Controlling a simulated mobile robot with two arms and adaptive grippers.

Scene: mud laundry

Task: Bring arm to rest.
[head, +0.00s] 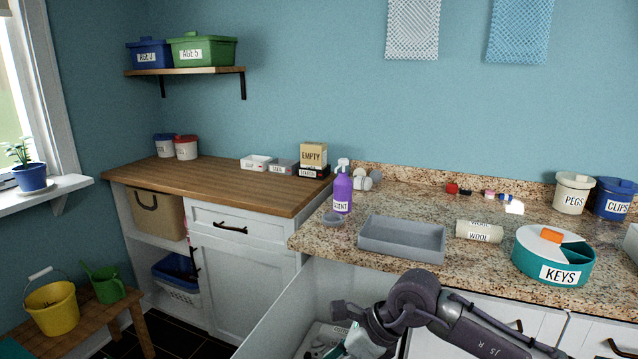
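My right arm comes in from the lower right, its wrist bent in front of the granite counter (385,199). My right gripper (362,326) is at the bottom of the view, low over an open white drawer (271,322) below that counter. Pale and teal items (322,339) show in the drawer, partly hidden by the arm. The gripper's fingertips are not clear, so I cannot tell whether it is open or holds anything. My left gripper is not in view.
The wooden counter (218,183) is mostly clear. A yellow bucket (52,308) stands on a bench at lower left.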

